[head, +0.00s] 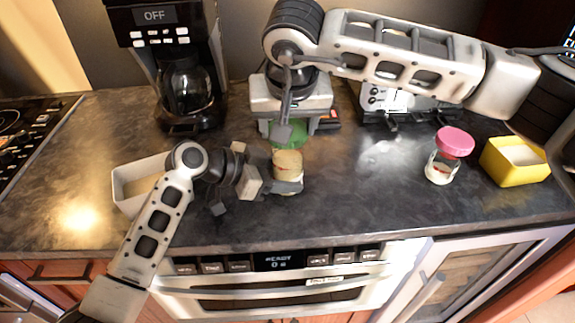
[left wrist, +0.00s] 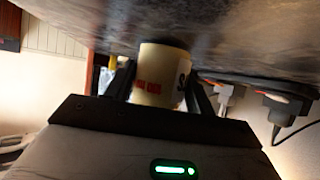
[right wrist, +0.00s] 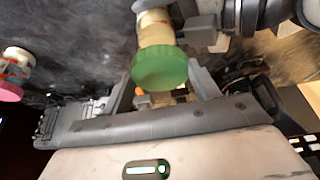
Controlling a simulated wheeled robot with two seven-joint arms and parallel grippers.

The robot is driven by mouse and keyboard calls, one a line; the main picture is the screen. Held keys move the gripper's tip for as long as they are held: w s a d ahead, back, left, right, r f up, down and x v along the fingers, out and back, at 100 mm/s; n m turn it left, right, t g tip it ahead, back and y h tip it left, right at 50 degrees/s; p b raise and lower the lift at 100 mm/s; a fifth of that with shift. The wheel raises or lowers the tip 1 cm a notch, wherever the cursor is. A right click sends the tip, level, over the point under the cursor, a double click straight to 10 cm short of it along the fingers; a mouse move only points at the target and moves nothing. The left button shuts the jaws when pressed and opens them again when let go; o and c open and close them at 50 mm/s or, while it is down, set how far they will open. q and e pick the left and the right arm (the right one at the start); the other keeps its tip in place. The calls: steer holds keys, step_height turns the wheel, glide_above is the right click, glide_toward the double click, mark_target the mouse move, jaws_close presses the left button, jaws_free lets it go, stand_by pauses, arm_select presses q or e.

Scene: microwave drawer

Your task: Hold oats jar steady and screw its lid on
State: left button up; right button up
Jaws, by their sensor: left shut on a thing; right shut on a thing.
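The oats jar (head: 288,162), pale beige, stands on the dark counter in the middle. My left gripper (head: 287,185) is shut around its body; the left wrist view shows the jar (left wrist: 160,76) between both fingers, with red and dark print on it. The green lid (head: 288,134) appears just above and behind the jar top in the head view. My right gripper (right wrist: 163,85) reaches down from above and is shut on the green lid (right wrist: 160,68), with the jar (right wrist: 155,25) just beyond it. I cannot tell whether lid and jar touch.
A coffee maker (head: 184,85) stands at the back left, a white bin (head: 130,190) at the front left. A pink-lidded jar (head: 441,168) and a yellow container (head: 510,162) stand at the right. The counter between them and the oats jar is clear.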

steer(key=shift+f, duration=1.3)
stand_by(1.9)
arm_select(q)
steer(key=shift+r, duration=0.1)
arm_select(e)
steer(key=shift+f, duration=0.4)
